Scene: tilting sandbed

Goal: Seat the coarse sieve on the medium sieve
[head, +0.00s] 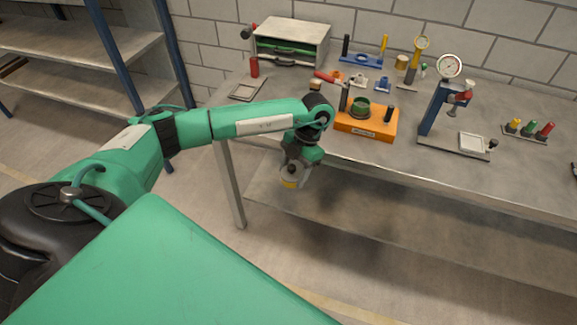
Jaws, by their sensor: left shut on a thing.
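My left gripper (294,171) hangs in front of the bench's near edge, pointing down. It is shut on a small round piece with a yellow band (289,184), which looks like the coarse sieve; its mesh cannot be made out. A green ring (360,107), which looks like the medium sieve, sits on the orange base (366,125) on the bench, up and to the right of the gripper. The held piece is well apart from the green ring. My right gripper is not in view.
A blue gauge press (440,105) stands farther right on the bench (400,155). A drawer box (292,42) stands at the back left.

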